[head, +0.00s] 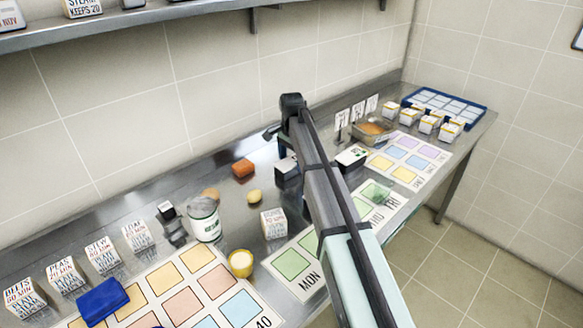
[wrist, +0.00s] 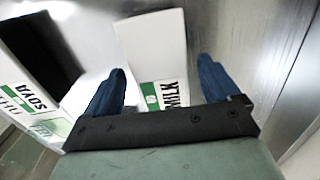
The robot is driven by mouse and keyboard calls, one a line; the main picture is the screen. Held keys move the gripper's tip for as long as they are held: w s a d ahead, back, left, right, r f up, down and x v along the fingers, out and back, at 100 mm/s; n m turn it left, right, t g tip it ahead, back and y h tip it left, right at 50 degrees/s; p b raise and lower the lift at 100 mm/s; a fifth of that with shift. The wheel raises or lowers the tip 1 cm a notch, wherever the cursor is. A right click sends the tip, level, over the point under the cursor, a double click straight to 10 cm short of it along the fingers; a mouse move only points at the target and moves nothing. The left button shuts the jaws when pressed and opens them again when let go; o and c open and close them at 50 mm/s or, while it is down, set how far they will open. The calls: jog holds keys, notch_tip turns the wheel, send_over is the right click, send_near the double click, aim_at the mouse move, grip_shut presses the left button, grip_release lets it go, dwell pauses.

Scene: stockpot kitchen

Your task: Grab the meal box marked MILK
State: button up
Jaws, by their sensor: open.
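The meal box marked MILK (wrist: 152,50) shows in the wrist view as a pale box with a green and white label, which faces the palm. My gripper (wrist: 162,66) is open, with one blue finger on each side of this box and visible gaps to it. A second box marked SOYA (wrist: 38,95), with a large black face, stands to the left, outside the left finger. In the head view, my arm hides most of my gripper (head: 283,148).
A wall shelf (head: 130,28) hangs above.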

jog(key=shift+f, duration=0.75)
jog(key=shift+c, duration=0.4)
jog(key=c, duration=1.1)
